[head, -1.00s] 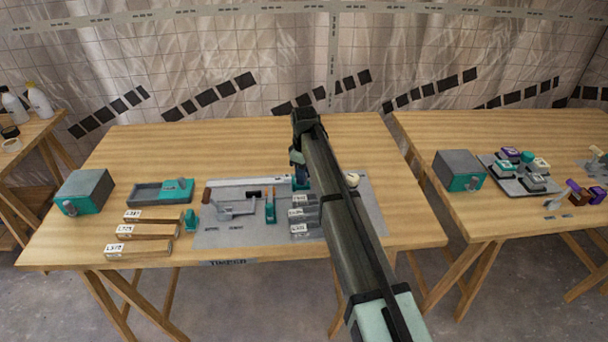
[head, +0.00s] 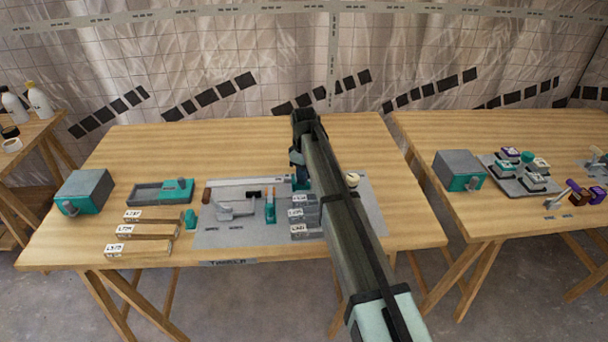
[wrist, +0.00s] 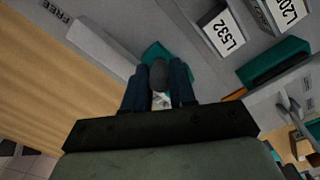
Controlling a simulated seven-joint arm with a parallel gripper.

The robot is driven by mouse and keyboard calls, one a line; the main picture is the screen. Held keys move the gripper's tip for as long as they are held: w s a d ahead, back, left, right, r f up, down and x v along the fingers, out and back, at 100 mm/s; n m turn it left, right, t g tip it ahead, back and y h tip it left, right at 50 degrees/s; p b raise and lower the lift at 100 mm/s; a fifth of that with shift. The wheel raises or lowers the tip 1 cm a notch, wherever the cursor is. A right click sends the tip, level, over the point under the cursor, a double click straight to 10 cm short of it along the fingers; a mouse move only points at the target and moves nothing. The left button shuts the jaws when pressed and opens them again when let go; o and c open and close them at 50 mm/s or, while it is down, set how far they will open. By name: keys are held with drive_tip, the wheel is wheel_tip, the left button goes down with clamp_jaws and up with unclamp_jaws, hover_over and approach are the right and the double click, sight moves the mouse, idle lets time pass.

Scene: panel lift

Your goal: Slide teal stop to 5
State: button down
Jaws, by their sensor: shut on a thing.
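The teal stop (wrist: 153,53) shows in the wrist view beside a long pale grey rail (wrist: 105,48), with a dark grey knob (wrist: 159,75) on its near side. My gripper (wrist: 160,88) has its two dark fingers on either side of this knob and is shut on it. In the head view my arm covers most of the stop, and a bit of teal shows at my gripper (head: 300,176), at the right end of the rail (head: 240,181). I cannot read a scale or the number 5 in either view.
Grey blocks with labels (head: 298,213) stand close in front of my gripper, and a teal upright piece (head: 270,207) is to their left. Labelled wooden bars (head: 146,231), a teal-and-grey tray (head: 160,192) and a grey box (head: 84,191) lie further left.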

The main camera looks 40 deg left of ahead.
drive_tip(key=shift+s+a, duration=0.85)
drive_tip(key=c, duration=1.2)
unclamp_jaws()
wheel_tip(320, 180, up, 14)
drive_tip(key=shift+w+f, duration=0.1)
